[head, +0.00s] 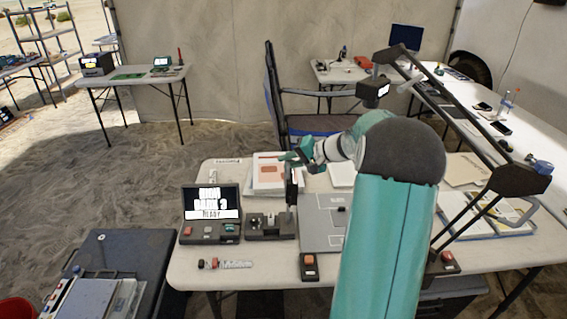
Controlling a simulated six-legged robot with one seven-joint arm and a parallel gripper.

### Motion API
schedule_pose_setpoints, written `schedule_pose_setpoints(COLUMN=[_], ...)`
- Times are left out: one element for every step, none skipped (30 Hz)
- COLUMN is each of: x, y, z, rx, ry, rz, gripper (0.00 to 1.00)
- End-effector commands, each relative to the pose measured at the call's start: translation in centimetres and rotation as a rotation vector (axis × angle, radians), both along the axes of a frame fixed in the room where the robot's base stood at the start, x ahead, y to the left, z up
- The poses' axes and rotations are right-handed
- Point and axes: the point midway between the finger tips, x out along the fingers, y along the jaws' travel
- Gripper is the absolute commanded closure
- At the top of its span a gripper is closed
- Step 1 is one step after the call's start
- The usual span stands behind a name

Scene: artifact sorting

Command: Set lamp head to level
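A black jointed lamp (452,125) rises from the right side of the near table and reaches up and left over it. What looks like its lamp head (373,91) is a small dark box with a pale lit face, hanging at the upper end. It appears slightly tilted; its exact angle is too small to tell. A blue knob (538,166) is at the lamp's right-hand joint. My gripper (288,158) is over the near table, left of and below the lamp head, well apart from it in the picture. Its fingers are too small to tell open from shut.
The near table (185,268) holds a small screen (211,203), a dark stand (268,226), a grey panel (318,222), a red-button box (309,265) and papers. My arm hides part of the table. A chair (290,110) stands behind. Floor at left is partly clear.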

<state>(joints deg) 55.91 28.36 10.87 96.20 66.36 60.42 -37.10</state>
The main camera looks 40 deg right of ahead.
Motion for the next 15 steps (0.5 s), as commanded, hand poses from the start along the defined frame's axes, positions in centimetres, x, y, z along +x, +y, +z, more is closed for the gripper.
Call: schedule_pose_setpoints(x=[-0.9, -1.3, -2.0, -2.6, -3.1, -3.7, -4.3, -4.8, -5.4, -5.9, -6.3, -6.8, -7.2, -7.5, -7.9], y=[-0.6, -0.8, -1.3, -1.6, -1.9, -2.2, -2.5, -2.8, -3.2, -3.4, -3.6, -3.9, -4.1, -4.3, -4.5], z=[0.6, 1.0, 1.4, 1.7, 2.1, 2.5, 2.8, 3.2, 3.6, 3.9, 4.2, 4.5, 4.7, 4.9, 5.2], rx=[-0.003, -0.003, -0.002, -0.002, -0.004, -0.003, -0.003, -0.003, -0.003, -0.002, -0.002, -0.002, -0.002, -0.002, -0.002], ry=[-0.001, -0.002, -0.001, -0.001, -0.001, -0.001, -0.001, -0.001, -0.002, -0.002, -0.001, -0.001, -0.001, 0.0, 0.0], rz=[-0.004, -0.004, -0.004, -0.004, -0.005, -0.004, -0.003, -0.004, -0.004, -0.005, -0.004, -0.004, -0.004, -0.003, -0.003], gripper=[0.8, 0.8, 0.8, 0.8, 0.8, 0.8, 0.8, 0.8, 0.8, 0.8, 0.8, 0.8, 0.8, 0.8, 0.8])
